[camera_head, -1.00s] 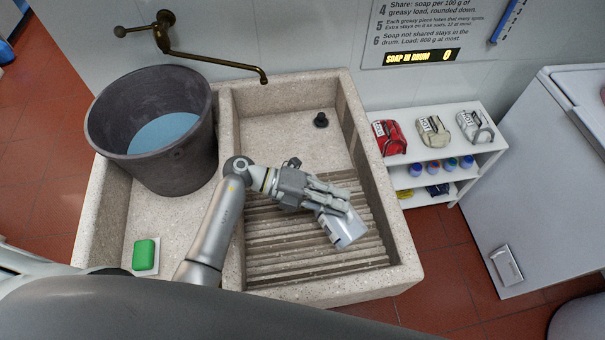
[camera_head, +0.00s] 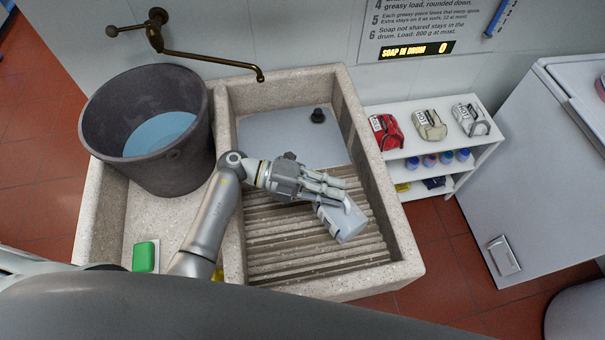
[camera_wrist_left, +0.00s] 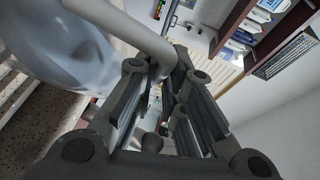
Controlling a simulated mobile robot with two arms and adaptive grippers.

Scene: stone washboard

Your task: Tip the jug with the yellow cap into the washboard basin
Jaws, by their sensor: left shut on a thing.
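My left gripper (camera_head: 325,188) is shut on the pale jug (camera_head: 345,222) and holds it tilted above the ribbed part of the washboard basin (camera_head: 405,240). In the left wrist view the jug (camera_wrist_left: 75,45) fills the upper left, with its handle (camera_wrist_left: 140,35) between the fingers. No yellow cap shows on the jug, and its mouth is hard to make out. A flat grey-blue sheet of liquid (camera_head: 280,135) covers the basin's smooth far floor. A black plug (camera_head: 318,115) stands there. My right gripper is not in view.
A dark bucket of water (camera_head: 100,125) stands at the left under the brass tap (camera_head: 200,59). Green soap (camera_head: 143,257) lies at the front left. A white shelf (camera_head: 400,150) with bags and small bottles stands to the right, beside a white appliance (camera_head: 530,190).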

